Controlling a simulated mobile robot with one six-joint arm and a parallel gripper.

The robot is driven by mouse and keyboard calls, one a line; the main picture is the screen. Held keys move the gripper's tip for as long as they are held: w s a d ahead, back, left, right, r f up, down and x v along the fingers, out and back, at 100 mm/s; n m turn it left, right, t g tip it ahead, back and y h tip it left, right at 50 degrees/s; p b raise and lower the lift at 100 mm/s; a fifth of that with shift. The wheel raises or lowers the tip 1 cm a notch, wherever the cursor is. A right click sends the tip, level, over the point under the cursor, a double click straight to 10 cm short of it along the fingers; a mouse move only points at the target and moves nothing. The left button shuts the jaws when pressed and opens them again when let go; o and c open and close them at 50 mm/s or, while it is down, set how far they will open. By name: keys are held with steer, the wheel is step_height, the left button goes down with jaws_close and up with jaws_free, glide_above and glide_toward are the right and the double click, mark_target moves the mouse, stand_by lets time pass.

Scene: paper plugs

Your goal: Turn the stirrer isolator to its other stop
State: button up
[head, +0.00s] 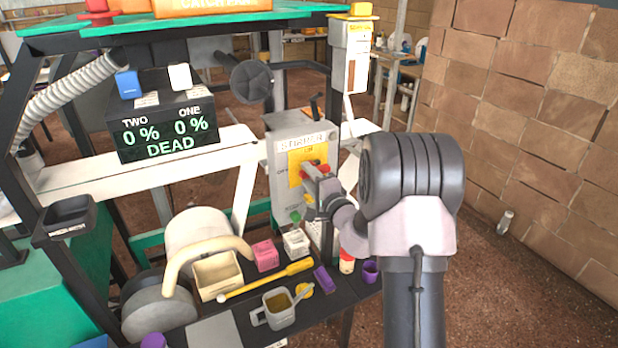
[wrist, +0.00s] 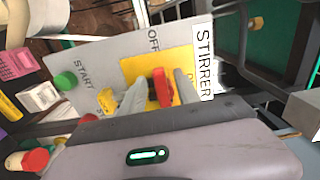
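The stirrer isolator is a red handle (wrist: 161,86) on a yellow plate (wrist: 138,70) of a grey box lettered STIRRER (head: 290,150). OFF is at the plate's left and ON at its top in the head view. The handle seems to lie sideways, towards OFF. My gripper (wrist: 160,90) reaches the box front, with one finger on each side of the handle. Narrow gaps seem to show between handle and fingers, so it looks open around the handle. In the head view my wrist partly hides the handle (head: 309,168).
A green START button (wrist: 65,82) is low on the box. A black display (head: 168,130) reads 0 %, 0 % and DEAD. Below, a dark bench holds a beige bin (head: 217,277), a grey mug (head: 280,310) and a yellow-handled tool (head: 285,272). A brick wall (head: 530,110) stands right.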

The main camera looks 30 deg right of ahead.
steer(key=s+p, duration=0.1)
steer(key=s, duration=1.6)
steer(key=shift+s+p, duration=0.25)
steer(key=shift+p, duration=0.15)
